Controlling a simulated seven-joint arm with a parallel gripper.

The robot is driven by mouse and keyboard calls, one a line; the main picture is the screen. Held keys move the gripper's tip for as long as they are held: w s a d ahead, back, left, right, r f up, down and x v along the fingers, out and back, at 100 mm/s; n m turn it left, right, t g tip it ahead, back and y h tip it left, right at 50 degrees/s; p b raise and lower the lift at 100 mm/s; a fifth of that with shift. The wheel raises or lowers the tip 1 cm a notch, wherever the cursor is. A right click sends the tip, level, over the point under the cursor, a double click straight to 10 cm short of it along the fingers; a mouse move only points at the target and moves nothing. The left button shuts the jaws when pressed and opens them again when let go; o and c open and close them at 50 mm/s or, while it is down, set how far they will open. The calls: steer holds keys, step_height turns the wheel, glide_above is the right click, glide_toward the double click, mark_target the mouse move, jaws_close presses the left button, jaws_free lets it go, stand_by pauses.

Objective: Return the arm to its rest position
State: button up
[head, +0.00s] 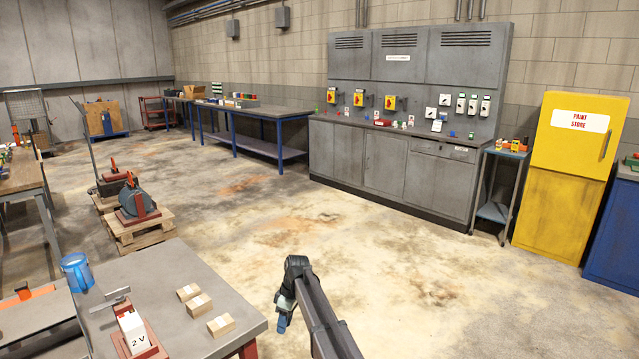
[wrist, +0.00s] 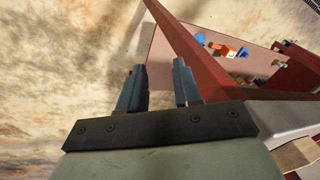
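My arm reaches up from the bottom of the head view and bends down to my gripper (head: 283,316), which hangs right of the grey-topped table at the lower left. In the wrist view my gripper (wrist: 157,84) has its two blue-grey fingers apart, with nothing between them. Below the fingers are stained floor and, to the right, a dark red table frame. The gripper looks apart from the table, though the exact distance cannot be told.
In the wrist view a shelf (wrist: 210,62) carries small coloured parts. The concrete floor (head: 350,255) beyond my arm is clear.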

steer(key=s+d+f+m+g+h, duration=0.1)
steer(key=s+d+f+m, duration=0.3)
steer(key=s+d+f, duration=0.7)
steer(key=s+d+f+m+g+h, duration=0.1)
steer(key=s+d+f+m, duration=0.2)
steer(key=s+d+f, duration=0.75)
steer(key=s+d+f+m+g, duration=0.1)
steer(key=s+f, duration=0.3)
steer(key=s, duration=0.7)
steer(key=s+d+f+m+g, duration=0.1)
steer(key=s+d+f+m, duration=0.2)
steer(key=s, duration=0.9)
steer(key=s+d+f+m+g, duration=0.1)
steer(key=s+d+f+m, duration=0.1)
steer(key=s, duration=0.9)
step_height(320, 180, down, 3)
steer(key=shift+s+d+r+m, duration=0.2)
steer(key=shift+d+m, duration=0.15)
steer(key=shift+m, duration=0.35)
